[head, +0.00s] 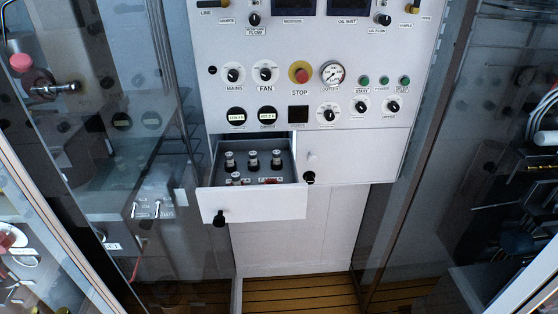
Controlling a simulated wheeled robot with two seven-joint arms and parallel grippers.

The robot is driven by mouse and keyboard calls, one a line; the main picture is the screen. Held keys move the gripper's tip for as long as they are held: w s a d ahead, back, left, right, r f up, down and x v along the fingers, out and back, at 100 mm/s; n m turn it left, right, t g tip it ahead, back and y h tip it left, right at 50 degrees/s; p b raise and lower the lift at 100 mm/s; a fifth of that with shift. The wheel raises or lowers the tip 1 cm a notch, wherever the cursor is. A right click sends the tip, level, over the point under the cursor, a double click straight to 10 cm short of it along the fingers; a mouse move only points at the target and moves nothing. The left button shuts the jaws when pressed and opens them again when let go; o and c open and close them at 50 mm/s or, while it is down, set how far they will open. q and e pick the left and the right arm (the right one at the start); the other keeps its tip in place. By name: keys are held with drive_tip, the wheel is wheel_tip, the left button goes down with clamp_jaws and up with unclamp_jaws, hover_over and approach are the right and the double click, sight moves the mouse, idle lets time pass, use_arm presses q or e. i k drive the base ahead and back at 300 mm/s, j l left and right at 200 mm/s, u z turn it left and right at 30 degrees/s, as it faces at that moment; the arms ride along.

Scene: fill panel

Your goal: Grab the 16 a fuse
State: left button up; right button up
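An open drawer (262,205) juts out below the left part of the white control panel. Inside it stand several small upright fuses with dark bodies and pale tops, among them a left one (230,162), a middle one (253,161) and a right one (277,161). Red parts and small pale labels show nearer the drawer front, partly hidden by its front wall. The labels are too small to read, so I cannot tell which fuse is the 16 A one. Neither of my grippers is in view.
The control panel (225,105) carries knobs, gauges and a red stop button (300,73). A closed drawer (350,155) with a black knob is right of the open one. Glass-like panels flank both sides. Dark equipment (540,140) is at the far right.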

sight(229, 156)
drive_tip(key=i+l+u, duration=0.5)
drive_tip(key=i+l, duration=0.25)
drive_tip(key=l, duration=0.15)
